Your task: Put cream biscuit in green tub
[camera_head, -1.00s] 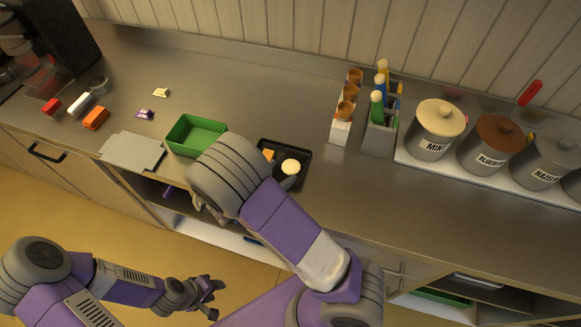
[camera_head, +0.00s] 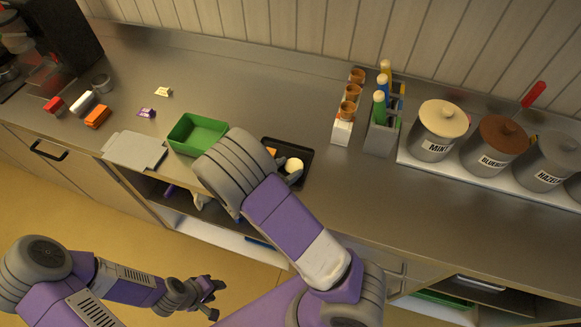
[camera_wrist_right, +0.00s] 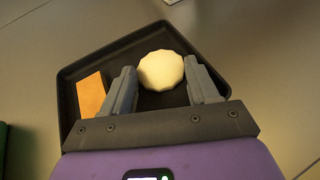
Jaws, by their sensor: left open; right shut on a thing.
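The cream biscuit (camera_head: 294,165), pale and round with a scalloped edge, is at the right part of the black tray (camera_head: 303,181). In the right wrist view the biscuit (camera_wrist_right: 161,71) sits between the two fingers of my right gripper (camera_wrist_right: 163,80), which is shut on it. Whether it still touches the tray is unclear. In the head view my right wrist hides much of that gripper. The green tub (camera_head: 188,148) stands open left of the tray, and its visible inside looks empty. My left gripper (camera_head: 213,291) is open and empty, low in front of the counter.
An orange block (camera_wrist_right: 91,94) lies in the tray beside the left finger. A grey board (camera_head: 134,150) lies left of the tub. Small packets and blocks (camera_head: 97,116) lie further left. A cone holder (camera_head: 341,131) and lidded wells (camera_head: 435,145) stand to the right.

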